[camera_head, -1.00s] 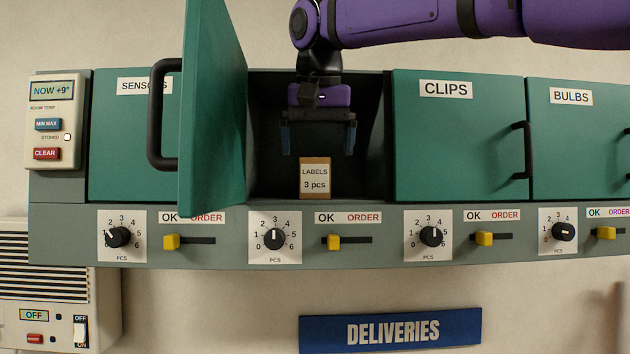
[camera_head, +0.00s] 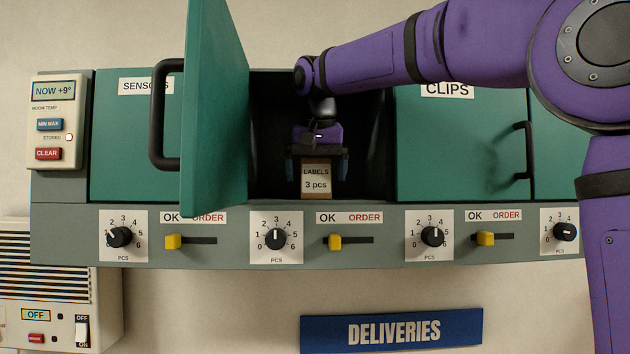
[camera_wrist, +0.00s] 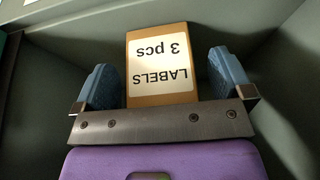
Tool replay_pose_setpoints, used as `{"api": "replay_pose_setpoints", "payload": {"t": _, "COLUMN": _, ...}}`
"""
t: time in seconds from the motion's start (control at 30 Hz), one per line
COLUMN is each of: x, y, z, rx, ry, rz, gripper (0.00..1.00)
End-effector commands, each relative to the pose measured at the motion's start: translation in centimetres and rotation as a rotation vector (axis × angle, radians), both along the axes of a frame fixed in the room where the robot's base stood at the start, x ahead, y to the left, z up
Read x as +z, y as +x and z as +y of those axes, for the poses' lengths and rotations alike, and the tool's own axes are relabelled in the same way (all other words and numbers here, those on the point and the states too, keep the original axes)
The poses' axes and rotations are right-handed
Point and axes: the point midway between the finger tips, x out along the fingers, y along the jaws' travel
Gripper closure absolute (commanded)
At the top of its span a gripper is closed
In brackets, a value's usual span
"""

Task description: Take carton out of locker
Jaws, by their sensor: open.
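A small brown carton (camera_head: 316,185) with a white label reading "LABELS 3 pcs" stands on the floor of the open locker (camera_head: 270,180). My gripper (camera_head: 318,172) is inside the locker at the carton, with its blue fingers apart. In the wrist view the carton (camera_wrist: 159,68) sits between the two fingers of my gripper (camera_wrist: 165,82), with a gap on each side. The fingers do not appear to touch it. The carton's upper part is partly hidden by the gripper in the head view.
The green locker door (camera_head: 215,110) stands swung open at the left, with a black handle (camera_head: 163,115). Closed "CLIPS" door (camera_head: 455,150) is at the right. Knobs and yellow sliders (camera_head: 335,241) line the panel below. A blue "DELIVERIES" sign (camera_head: 391,330) hangs underneath.

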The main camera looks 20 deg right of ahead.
Motion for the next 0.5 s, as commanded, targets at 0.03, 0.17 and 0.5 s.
{"api": "replay_pose_setpoints", "payload": {"t": 0.03, "x": -0.26, "y": 0.07, "z": -0.05, "rx": 0.0, "ry": 0.0, "rz": 0.0, "gripper": 0.02}}
{"api": "replay_pose_setpoints", "payload": {"t": 0.17, "x": -0.47, "y": 0.18, "z": -0.07, "rx": -0.001, "ry": 0.001, "rz": -0.001, "gripper": 0.02}}
{"api": "replay_pose_setpoints", "payload": {"t": 0.5, "x": -0.44, "y": 0.16, "z": -0.07, "rx": -0.001, "ry": 0.001, "rz": -0.001, "gripper": 0.48}}
